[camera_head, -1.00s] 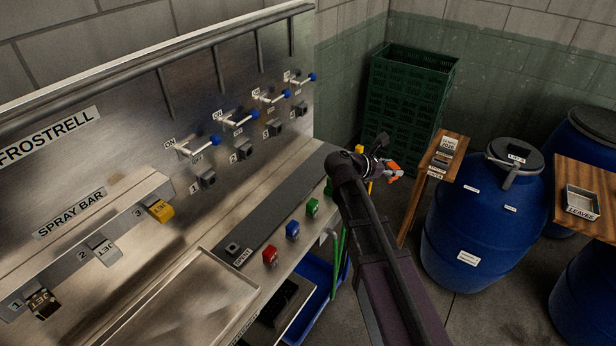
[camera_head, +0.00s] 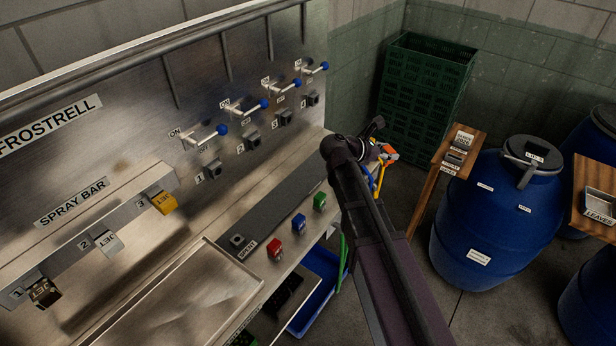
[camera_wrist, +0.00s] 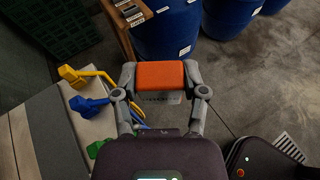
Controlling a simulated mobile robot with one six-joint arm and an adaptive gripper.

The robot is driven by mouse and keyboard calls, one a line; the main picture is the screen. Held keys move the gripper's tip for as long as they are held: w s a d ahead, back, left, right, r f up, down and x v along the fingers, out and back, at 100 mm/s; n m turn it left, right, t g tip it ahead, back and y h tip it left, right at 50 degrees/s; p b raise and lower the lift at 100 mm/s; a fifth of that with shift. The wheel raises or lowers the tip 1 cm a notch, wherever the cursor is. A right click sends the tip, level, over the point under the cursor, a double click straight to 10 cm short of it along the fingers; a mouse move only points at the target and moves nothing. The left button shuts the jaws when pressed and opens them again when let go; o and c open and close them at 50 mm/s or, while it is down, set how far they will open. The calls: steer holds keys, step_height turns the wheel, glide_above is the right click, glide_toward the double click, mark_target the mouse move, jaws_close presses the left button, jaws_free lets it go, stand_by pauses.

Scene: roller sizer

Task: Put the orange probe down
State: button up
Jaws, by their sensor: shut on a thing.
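The orange probe (camera_wrist: 160,75) is held crosswise between the fingers of my gripper (camera_wrist: 160,82) in the wrist view. In the head view the orange probe (camera_head: 389,154) shows as a small orange piece at the end of my gripper (camera_head: 382,156), past the far right end of the steel bench. My gripper is shut on it and holds it in the air. A small wooden stand (camera_head: 457,150) with labelled pockets stands to the right of the probe. It also shows at the top of the wrist view (camera_wrist: 130,12).
Blue drums (camera_head: 500,210) stand right of the stand, and green crates (camera_head: 428,95) are stacked behind.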

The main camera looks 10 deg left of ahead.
steer(key=a+f+n+t+y+b, duration=0.1)
steer(key=a+f+n+b, duration=0.15)
steer(key=a, duration=0.55)
steer(key=a+f+n+t+y+b, duration=0.1)
steer(key=a+f+t+y+b, duration=0.15)
steer(key=a, duration=0.55)
steer(key=n+t+y+b, duration=0.1)
steer(key=n+y+b, duration=0.2)
glide_above(286, 196)
step_height(286, 196, down, 4)
steer(key=shift+s+r+h, duration=0.1)
steer(key=shift+r+h, duration=0.15)
step_height(286, 196, down, 6)
steer(key=b, duration=0.6)
steer(key=shift+f+b, duration=0.15)
steer(key=shift+b, duration=0.2)
steer(key=shift+f+b, duration=1.85)
steer(key=shift+f, duration=0.05)
steer(key=shift+f, duration=0.1)
steer(key=o, duration=1)
